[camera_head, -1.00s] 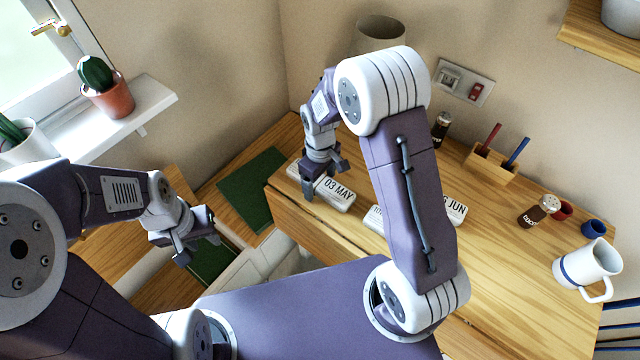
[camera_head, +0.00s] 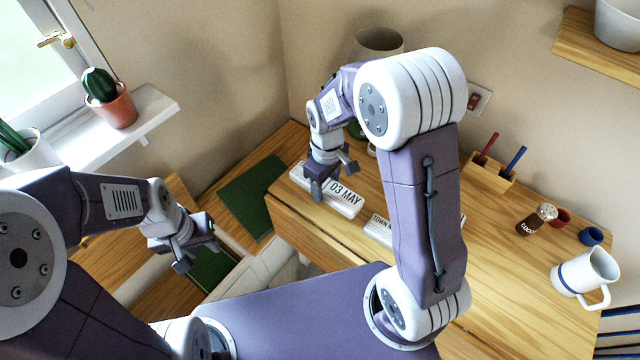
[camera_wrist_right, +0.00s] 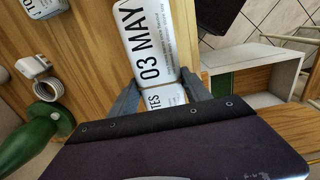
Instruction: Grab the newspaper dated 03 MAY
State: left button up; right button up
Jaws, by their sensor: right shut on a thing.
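The 03 MAY newspaper (camera_head: 345,197) is a white roll with dark print lying near the front left edge of the wooden table. In the right wrist view, the newspaper (camera_wrist_right: 148,40) runs between the fingers, with "03 MAY" beyond the tips. My right gripper (camera_head: 331,178) is shut on its middle part, one finger on each side; it also shows in the right wrist view (camera_wrist_right: 166,95). Another white roll, a newspaper (camera_head: 378,231) with "TOWN N" showing, lies to the right, partly hidden by my right arm. My left gripper (camera_head: 198,254) is open and empty, away from the table.
A pen holder (camera_head: 488,175) stands at the back. A green rounded object (camera_wrist_right: 45,125) is close beside my right gripper. A green mat (camera_head: 250,192) lies left.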

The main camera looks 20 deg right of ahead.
jog(key=s+d+r, duration=0.1)
jog(key=s, duration=0.2)
jog(key=s+d+r, duration=0.1)
jog(key=s+r, duration=0.1)
jog(key=s+d+r+p, duration=0.1)
jog(key=s+r, duration=0.1)
jog(key=s, duration=0.1)
jog(key=shift+s+d+r, duration=0.25)
jog(key=shift+s, duration=0.05)
